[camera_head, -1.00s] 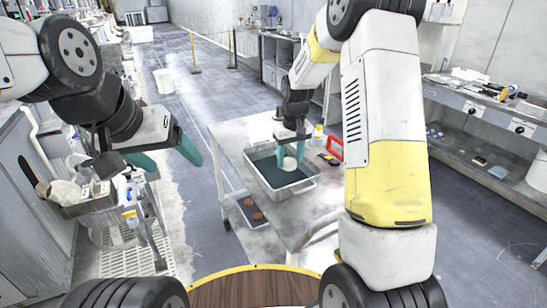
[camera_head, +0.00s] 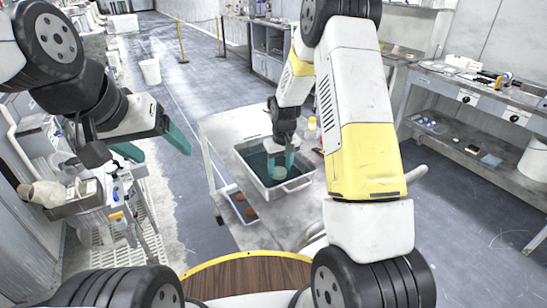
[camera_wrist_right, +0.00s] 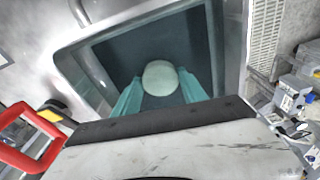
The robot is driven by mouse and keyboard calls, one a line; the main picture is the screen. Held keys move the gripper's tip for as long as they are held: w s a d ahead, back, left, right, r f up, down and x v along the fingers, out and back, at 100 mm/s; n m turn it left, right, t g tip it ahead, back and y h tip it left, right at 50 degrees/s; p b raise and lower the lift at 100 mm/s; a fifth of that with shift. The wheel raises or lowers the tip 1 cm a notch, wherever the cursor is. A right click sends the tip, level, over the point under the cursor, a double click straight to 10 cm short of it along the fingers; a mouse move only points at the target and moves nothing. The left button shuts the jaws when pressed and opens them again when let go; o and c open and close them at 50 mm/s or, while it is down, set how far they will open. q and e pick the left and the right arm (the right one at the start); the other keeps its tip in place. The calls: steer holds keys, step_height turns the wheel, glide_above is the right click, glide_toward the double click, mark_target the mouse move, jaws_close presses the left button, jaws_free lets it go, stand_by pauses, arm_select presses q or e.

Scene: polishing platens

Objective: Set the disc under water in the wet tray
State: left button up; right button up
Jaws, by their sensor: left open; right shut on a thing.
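The wet tray (camera_head: 308,180) is a pale metal basin holding dark teal water, standing on a grey cart; its rim also shows in the right wrist view (camera_wrist_right: 75,75). My right gripper (camera_head: 279,163) reaches down into the tray. Its two teal fingers are shut on the pale round disc (camera_wrist_right: 160,78), which shows between them. In the head view the disc (camera_head: 279,173) has a greenish tint and seems to be under the water; whether it touches the tray floor cannot be told. My left gripper (camera_head: 154,146) is open and empty, left of the cart.
A yellow-capped bottle (camera_head: 311,127) stands behind the tray. A red-handled tool (camera_wrist_right: 30,135) lies beside the tray. A cluttered metal rack (camera_head: 120,215) stands at left.

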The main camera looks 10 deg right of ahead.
steer(key=shift+f, duration=0.3)
steer(key=shift+f, duration=0.1)
steer(key=o, duration=1.5)
steer(key=shift+c, duration=0.2)
step_height(320, 180, up, 12)
steer(key=s, duration=0.1)
step_height(320, 180, up, 9)
steer(key=t, duration=0.1)
glide_above(281, 174)
steer(key=s, duration=0.5)
steer(key=s+r+m+t, duration=0.1)
steer(key=s+r, duration=0.2)
steer(key=s, duration=0.4)
steer(key=s+d+r+m+t+y, duration=0.1)
steer(key=s+r, duration=0.2)
steer(key=s, duration=0.5)
steer(key=s+r+t, duration=0.1)
steer(key=s+r, duration=0.2)
steer(key=s, duration=0.4)
steer(key=shift+s+d+r+m+t+y, duration=0.15)
steer(key=shift+s+r+m+t+y, duration=0.15)
steer(key=shift+r+m+t+y, duration=0.1)
